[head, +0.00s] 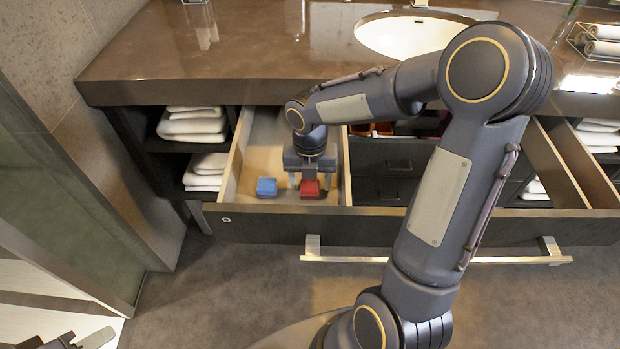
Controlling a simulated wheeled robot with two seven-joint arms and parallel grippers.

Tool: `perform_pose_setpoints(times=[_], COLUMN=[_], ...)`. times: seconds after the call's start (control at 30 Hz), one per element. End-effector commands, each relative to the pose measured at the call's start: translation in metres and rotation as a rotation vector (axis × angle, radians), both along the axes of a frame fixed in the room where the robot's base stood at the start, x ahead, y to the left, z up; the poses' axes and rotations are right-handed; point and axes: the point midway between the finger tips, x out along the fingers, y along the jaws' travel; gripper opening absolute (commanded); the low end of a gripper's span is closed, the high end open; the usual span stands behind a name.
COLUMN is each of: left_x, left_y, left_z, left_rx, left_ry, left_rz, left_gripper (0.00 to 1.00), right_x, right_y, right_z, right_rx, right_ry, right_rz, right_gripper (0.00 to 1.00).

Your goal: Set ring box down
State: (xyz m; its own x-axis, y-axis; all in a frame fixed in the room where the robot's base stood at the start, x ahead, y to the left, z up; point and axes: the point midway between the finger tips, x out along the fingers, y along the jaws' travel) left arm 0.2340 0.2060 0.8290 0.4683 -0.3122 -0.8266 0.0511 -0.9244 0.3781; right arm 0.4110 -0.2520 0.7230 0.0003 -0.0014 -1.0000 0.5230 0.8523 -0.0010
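A small red box (310,189) sits in the open drawer (240,180), near its front wall. A blue box (267,187) sits to its left, a little apart. Neither is marked, so I cannot tell which is the ring box. My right gripper (309,178) points down into the drawer just above and behind the red box. Its two fingers are spread wider than the red box, and it looks open; I cannot see whether the fingers touch it. My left gripper (78,341) is cut off at the bottom left corner, far from the boxes, and its opening is unclear.
The brown countertop (190,50) with a white sink (405,36) overhangs the drawer's back. A wide drawer front with a metal handle (430,258) sticks out. Folded white towels (192,125) fill shelves at the left. Another open compartment (555,165) is at the right.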

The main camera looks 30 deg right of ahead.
Motion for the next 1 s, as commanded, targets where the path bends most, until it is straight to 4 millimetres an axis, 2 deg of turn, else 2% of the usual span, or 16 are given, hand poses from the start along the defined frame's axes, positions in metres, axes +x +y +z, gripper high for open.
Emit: perform_pose_setpoints(times=[0.2, 0.33, 0.7, 0.83, 1.0], left_x=[0.000, 0.000, 0.000, 0.000, 0.000], left_y=[0.000, 0.000, 0.000, 0.000, 0.000], left_z=[0.001, 0.005, 0.026, 0.030, 0.032], left_rx=[0.000, 0.000, 0.000, 0.000, 0.000], left_ry=[0.000, 0.000, 0.000, 0.000, 0.000], left_rz=[0.000, 0.000, 0.000, 0.000, 0.000], left_gripper=[0.36, 0.36, 0.36, 0.36, 0.36], right_x=[0.000, 0.001, 0.001, 0.001, -0.001], right_y=[0.000, 0.000, 0.000, 0.000, 0.000], right_z=[0.001, 0.013, 0.089, 0.109, 0.123], right_rx=[0.000, 0.000, 0.000, -0.001, 0.001], right_ry=[0.000, -0.004, -0.005, -0.003, -0.004], right_rz=[0.000, -0.001, -0.001, 0.000, -0.013], right_gripper=[0.61, 0.61, 0.61, 0.61, 0.61])
